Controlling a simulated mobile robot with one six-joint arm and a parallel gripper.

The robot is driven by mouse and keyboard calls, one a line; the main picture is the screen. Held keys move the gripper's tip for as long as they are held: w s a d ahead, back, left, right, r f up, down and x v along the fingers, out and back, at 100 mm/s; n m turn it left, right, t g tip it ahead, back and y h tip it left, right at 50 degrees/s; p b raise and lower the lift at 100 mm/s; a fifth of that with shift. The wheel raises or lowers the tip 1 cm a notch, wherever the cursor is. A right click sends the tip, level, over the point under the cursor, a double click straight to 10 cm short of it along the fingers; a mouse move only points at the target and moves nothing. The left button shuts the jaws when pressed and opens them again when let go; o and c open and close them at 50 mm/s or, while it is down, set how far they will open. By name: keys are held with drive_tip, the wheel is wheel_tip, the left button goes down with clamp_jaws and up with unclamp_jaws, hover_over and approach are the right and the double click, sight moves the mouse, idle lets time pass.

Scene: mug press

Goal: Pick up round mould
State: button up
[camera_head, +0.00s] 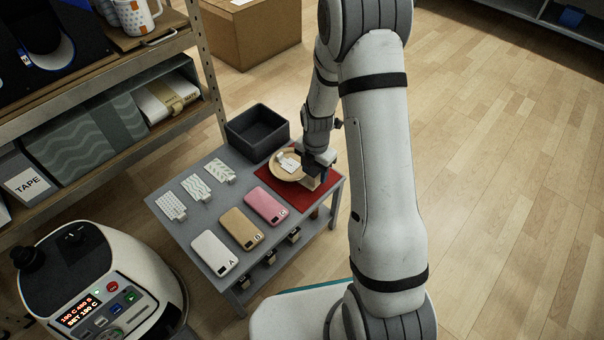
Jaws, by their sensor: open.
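I cannot clearly make out a round mould. A round tan dish (283,172) with small white pieces in it lies on the red mat (280,194), at the far right corner of the grey table. My gripper (323,176) is low over the mat, just right of the dish. It is open. The jaws are small and dark here, and whether they touch anything is unclear. My arm and gripper hide part of the mat and the table's right corner. Small dark items (294,236) sit under the tabletop, and their shapes are hard to tell.
White, tan and pink phone cases (265,207) and patterned white pieces (195,188) lie on the table (180,228). A dark open bin (257,130) stands behind. A white press (100,280) is front left. Shelving stands left, a cardboard box (250,35) behind. Right floor is clear.

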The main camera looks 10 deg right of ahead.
clamp_jaws()
idle(0.4)
drive_tip(key=shift+r, duration=0.1)
